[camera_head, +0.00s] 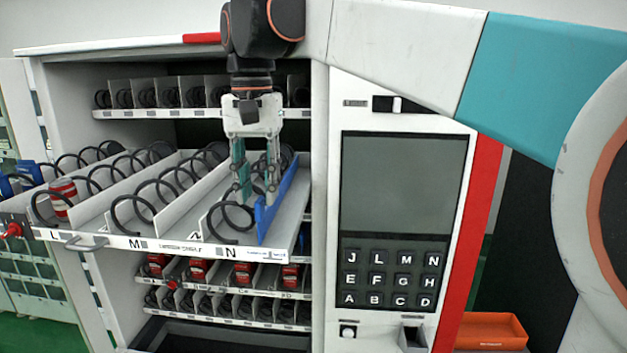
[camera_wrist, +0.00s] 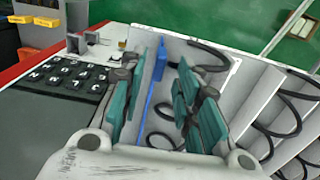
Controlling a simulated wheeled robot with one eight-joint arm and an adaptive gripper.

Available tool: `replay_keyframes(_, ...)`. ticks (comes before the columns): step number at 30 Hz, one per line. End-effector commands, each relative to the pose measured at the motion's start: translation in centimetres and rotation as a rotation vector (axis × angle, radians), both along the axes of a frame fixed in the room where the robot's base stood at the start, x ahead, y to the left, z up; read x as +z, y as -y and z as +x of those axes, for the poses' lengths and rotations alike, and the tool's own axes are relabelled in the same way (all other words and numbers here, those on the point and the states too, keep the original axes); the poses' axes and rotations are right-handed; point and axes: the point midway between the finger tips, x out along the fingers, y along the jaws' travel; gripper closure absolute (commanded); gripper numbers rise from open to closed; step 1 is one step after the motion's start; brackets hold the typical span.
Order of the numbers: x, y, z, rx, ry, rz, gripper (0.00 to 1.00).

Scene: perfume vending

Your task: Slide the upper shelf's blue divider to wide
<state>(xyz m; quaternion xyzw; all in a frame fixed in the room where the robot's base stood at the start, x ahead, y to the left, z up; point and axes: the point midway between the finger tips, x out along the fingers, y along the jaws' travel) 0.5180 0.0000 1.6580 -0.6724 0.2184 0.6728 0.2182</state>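The upper shelf (camera_head: 190,246) is pulled out, with lanes marked L, M and N. The blue divider (camera_head: 265,220) stands upright along the right part of lane N, beside a black coil (camera_head: 228,219). My gripper (camera_head: 257,190) points down into lane N with its teal-padded fingers apart. In the wrist view the blue divider (camera_wrist: 151,95) runs between the fingers of my gripper (camera_wrist: 160,120), nearer the left finger. No firm grip shows; whether a finger touches the divider I cannot tell. The divider's far part is partly hidden by my gripper.
A keypad (camera_head: 391,276) and dark screen (camera_head: 403,183) stand right of the shelf. A grey wall (camera_head: 186,200) separates lanes M and N. A red-and-white can (camera_head: 64,198) sits in lane L. Shelves with small items lie above and below. An orange tray (camera_head: 490,331) is at lower right.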

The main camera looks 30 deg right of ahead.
Motion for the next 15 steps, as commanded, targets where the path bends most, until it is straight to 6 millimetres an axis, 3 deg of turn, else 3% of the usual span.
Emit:
replay_keyframes(6, -2.5, 0.0, -0.3, -0.001, 0.000, 0.000, 0.70)
replay_keyframes(15, -3.1, 0.1, -0.3, -0.001, 0.000, 0.000, 0.70)
